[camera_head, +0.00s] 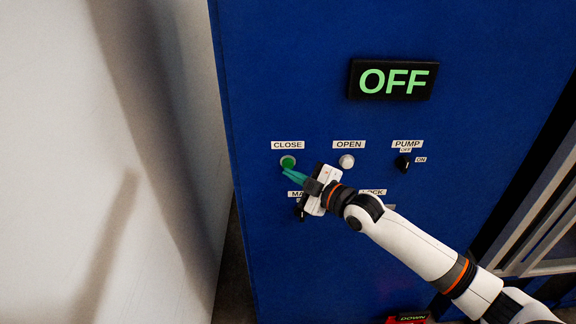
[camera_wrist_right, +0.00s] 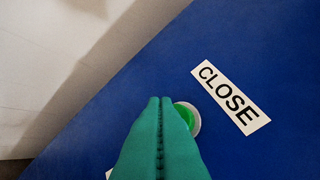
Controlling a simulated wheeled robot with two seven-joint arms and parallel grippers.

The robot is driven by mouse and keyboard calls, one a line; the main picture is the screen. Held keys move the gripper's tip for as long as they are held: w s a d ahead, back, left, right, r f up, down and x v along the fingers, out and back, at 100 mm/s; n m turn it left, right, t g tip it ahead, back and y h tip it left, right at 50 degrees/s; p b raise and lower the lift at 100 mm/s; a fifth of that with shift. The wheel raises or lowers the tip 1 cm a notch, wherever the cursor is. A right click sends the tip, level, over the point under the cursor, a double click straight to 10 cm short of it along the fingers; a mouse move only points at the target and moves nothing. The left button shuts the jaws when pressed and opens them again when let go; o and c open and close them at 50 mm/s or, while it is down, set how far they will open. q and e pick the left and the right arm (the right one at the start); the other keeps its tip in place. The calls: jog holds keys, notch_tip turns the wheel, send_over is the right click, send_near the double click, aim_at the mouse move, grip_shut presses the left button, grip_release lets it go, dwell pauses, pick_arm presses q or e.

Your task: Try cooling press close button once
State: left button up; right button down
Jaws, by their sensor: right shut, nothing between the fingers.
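The green CLOSE button (camera_head: 288,161) sits in a pale ring on the blue panel (camera_head: 300,60), under a white CLOSE label (camera_head: 288,145). My right gripper (camera_head: 286,170) is shut and empty, its teal fingertips at the lower edge of the button. In the right wrist view the shut fingers (camera_wrist_right: 160,105) cover the left part of the green button (camera_wrist_right: 187,118), and the CLOSE label (camera_wrist_right: 231,97) is to the right. I cannot tell whether the tips touch the button. My left gripper is not in view.
A white OPEN button (camera_head: 347,161) and a PUMP switch (camera_head: 403,163) are to the right. A display (camera_head: 393,80) above reads OFF. Lower labels and a knob are partly hidden by my right arm. A pale wall (camera_head: 80,200) stands at left.

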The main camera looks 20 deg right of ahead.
jog(key=shift+w, duration=0.1)
jog(key=shift+w+d+b, duration=0.15)
jog(key=shift+w+b, duration=0.2)
jog(key=shift+w+d+b, duration=0.15)
jog(key=shift+w+b, duration=0.35)
jog(key=shift+b, duration=0.05)
dwell(0.8)
jog(key=shift+r, duration=0.1)
jog(key=shift+s+a+p, duration=0.25)
jog(key=shift+s+p, duration=0.65)
jog(key=shift+s, duration=0.05)
